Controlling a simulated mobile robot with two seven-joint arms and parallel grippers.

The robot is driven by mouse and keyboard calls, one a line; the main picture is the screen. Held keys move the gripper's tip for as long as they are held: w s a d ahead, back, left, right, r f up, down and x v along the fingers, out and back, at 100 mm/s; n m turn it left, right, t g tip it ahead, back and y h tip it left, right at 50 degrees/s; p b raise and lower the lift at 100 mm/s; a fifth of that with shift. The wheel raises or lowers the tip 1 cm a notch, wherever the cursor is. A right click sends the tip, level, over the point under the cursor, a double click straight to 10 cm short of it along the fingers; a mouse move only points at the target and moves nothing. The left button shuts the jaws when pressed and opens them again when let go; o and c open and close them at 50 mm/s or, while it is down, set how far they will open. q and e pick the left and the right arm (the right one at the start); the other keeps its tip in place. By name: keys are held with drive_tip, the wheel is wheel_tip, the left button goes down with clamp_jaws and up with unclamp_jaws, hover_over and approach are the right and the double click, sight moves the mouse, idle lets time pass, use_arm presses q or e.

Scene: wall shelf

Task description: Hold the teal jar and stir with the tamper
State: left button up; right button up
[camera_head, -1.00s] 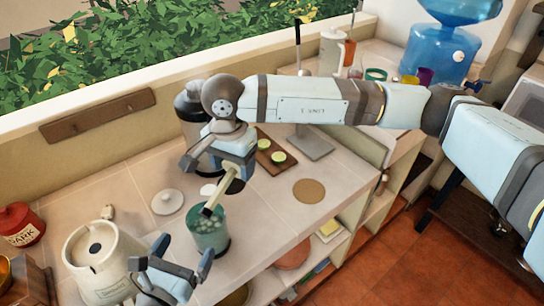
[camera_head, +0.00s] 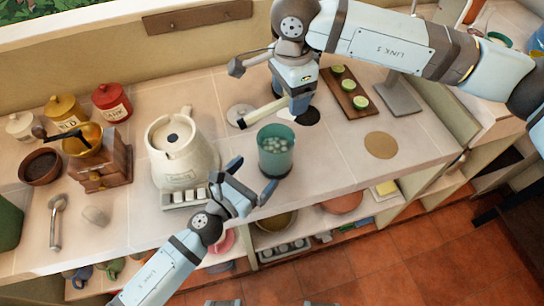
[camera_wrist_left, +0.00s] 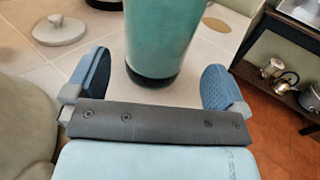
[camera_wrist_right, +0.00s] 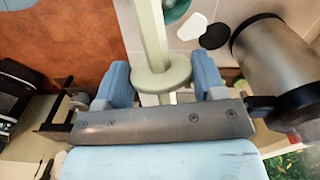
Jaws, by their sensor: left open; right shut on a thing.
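The teal jar (camera_head: 263,160) stands upright on the counter with pale round pieces inside. My left gripper (camera_head: 250,177) is open just in front of it. In the left wrist view the jar (camera_wrist_left: 160,35) stands ahead, between the lines of the two spread fingers, with its top out of frame. My right gripper (camera_head: 292,97) is shut on the cream tamper (camera_head: 262,111), above and behind the jar. The tamper is tilted, its dark end pointing left, outside the jar's mouth in the head view. In the right wrist view its round collar (camera_wrist_right: 160,77) sits between the fingers.
A cream kettle-like pot (camera_head: 182,150) stands close left of the jar. A white lid (camera_head: 238,113) lies behind it. A board with lime halves (camera_head: 350,92) and a cork disc (camera_head: 381,145) lie to the right. The counter's front edge is close to the jar; shelves lie below.

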sight(264, 167)
use_arm(q)
wheel_tip(264, 167, down, 2)
drive_tip(key=x, duration=0.7)
drive_tip(key=shift+d, duration=0.1)
drive_tip(key=c, duration=1)
drive_tip(key=shift+c, duration=0.2)
